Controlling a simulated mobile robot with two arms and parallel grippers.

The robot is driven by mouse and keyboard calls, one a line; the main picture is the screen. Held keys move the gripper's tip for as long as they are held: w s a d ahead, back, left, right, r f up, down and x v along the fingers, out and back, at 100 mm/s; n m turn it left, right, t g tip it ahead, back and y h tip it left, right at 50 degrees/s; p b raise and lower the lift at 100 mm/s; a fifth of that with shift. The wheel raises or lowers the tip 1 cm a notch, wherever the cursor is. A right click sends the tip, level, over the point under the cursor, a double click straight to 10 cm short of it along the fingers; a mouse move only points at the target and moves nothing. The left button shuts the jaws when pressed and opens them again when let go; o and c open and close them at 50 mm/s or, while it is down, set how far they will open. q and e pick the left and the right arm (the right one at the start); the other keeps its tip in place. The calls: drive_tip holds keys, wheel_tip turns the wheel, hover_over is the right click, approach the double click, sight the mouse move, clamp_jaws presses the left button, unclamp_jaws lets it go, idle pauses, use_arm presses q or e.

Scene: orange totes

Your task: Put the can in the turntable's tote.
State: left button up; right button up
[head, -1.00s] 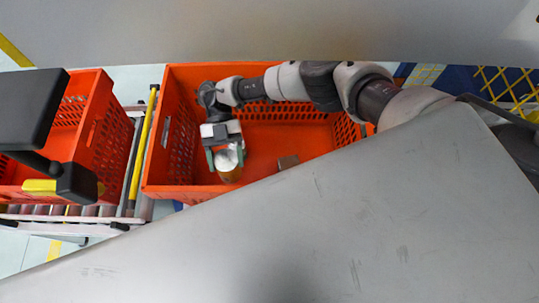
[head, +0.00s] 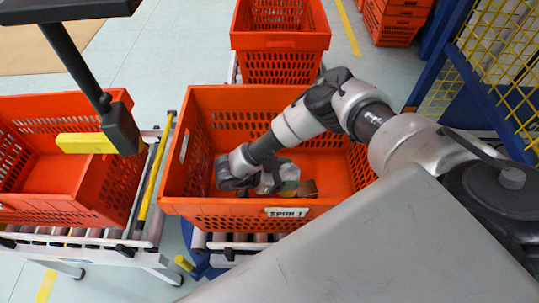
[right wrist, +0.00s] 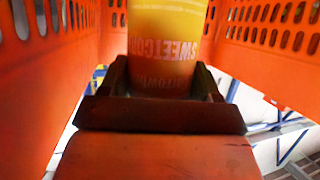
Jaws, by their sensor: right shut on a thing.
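The can (right wrist: 165,40) is yellow and orange, with upside-down "SWEETCORN" lettering in the right wrist view. My right gripper (right wrist: 162,85) is shut on it, with a dark finger at each side. The arm and gripper mostly hide the can there. I cannot tell whether the can touches the tote floor. My left gripper is not in view.
Another orange tote (head: 45,215) stands on rollers at left. A third tote (head: 280,42) is behind. A black post with a yellow piece (head: 88,143) overhangs the left tote.

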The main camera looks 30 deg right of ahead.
drive_tip(key=f+b, duration=0.1)
drive_tip(key=f, duration=0.2)
drive_tip(key=f+b, duration=0.1)
drive_tip(key=f, duration=0.2)
drive_tip(key=shift+w+d, duration=0.2)
drive_tip(key=shift+f, duration=0.2)
wheel_tip(320, 180, down, 3)
drive_tip(key=shift+s+f+b, duration=0.1)
drive_tip(key=shift+f+b, duration=0.05)
drive_tip(key=shift+b, duration=0.75)
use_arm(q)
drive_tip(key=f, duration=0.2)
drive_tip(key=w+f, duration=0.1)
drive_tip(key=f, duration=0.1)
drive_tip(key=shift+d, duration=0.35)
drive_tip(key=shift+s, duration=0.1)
use_arm(e)
drive_tip(key=shift+f, duration=0.1)
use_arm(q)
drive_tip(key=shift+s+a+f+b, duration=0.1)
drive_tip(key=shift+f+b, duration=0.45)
use_arm(e)
drive_tip(key=shift+f, duration=0.6)
drive_tip(key=o, duration=1.1)
drive_tip(key=shift+r, duration=0.1)
